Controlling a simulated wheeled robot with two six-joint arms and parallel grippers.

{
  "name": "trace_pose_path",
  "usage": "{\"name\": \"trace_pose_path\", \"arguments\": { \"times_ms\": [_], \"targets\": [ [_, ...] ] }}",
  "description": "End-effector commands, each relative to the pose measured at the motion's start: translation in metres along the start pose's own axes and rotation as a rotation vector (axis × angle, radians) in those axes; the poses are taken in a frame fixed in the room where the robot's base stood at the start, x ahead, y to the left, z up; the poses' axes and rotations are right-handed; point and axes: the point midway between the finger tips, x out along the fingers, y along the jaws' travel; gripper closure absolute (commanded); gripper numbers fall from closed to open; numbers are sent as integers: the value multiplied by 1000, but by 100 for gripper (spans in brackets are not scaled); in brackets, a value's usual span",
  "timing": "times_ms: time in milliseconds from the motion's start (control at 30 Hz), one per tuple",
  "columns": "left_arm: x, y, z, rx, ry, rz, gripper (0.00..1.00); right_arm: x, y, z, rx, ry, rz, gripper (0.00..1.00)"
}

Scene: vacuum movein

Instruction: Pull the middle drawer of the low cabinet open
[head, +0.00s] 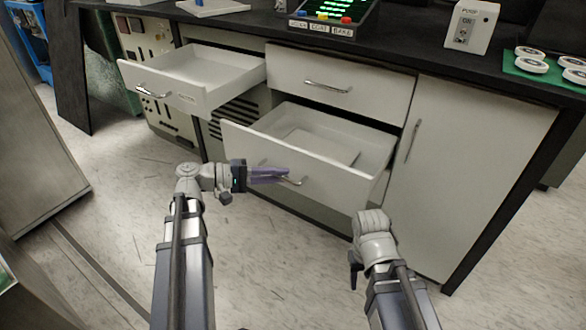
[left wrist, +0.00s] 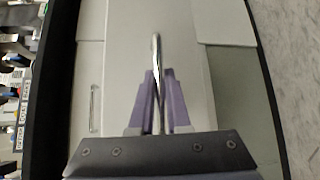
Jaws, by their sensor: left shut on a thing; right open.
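The low cabinet (head: 478,130) has white fronts under a black worktop. The drawer below the closed top drawer, which I take as the middle drawer (head: 330,188), stands pulled out, its empty inside showing. My left gripper (head: 284,177) is at its front, with purple fingers closed on the metal handle (head: 293,181). In the left wrist view the handle (left wrist: 156,55) runs between the two fingers (left wrist: 159,95).
Another drawer (head: 185,80) at the upper left is also pulled out. The top drawer (head: 340,82) is closed. A tall door (head: 450,170) with a handle is closed at the right. A grey panel (head: 35,140) stands at the far left. The speckled floor in front is clear.

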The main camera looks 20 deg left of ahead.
Motion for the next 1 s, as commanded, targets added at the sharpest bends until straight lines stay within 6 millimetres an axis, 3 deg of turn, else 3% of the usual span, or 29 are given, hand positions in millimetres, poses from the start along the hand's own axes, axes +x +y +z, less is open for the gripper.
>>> {"name": "trace_pose_path", "arguments": {
  "times_ms": [300, 767, 800, 1000],
  "targets": [
    [-21, -6, 20, -1, 1, -1, 100, 0, 0, 0, 0, 0, 0, 50],
    [-23, -7, 22, 0, -1, -1, 100, 0, 0, 0, 0, 0, 0, 50],
    [-23, -7, 22, 0, 0, -1, 82, 0, 0, 0, 0, 0, 0, 50],
    [-23, -7, 22, 0, 0, -1, 59, 0, 0, 0, 0, 0, 0, 50]
  ]
}}
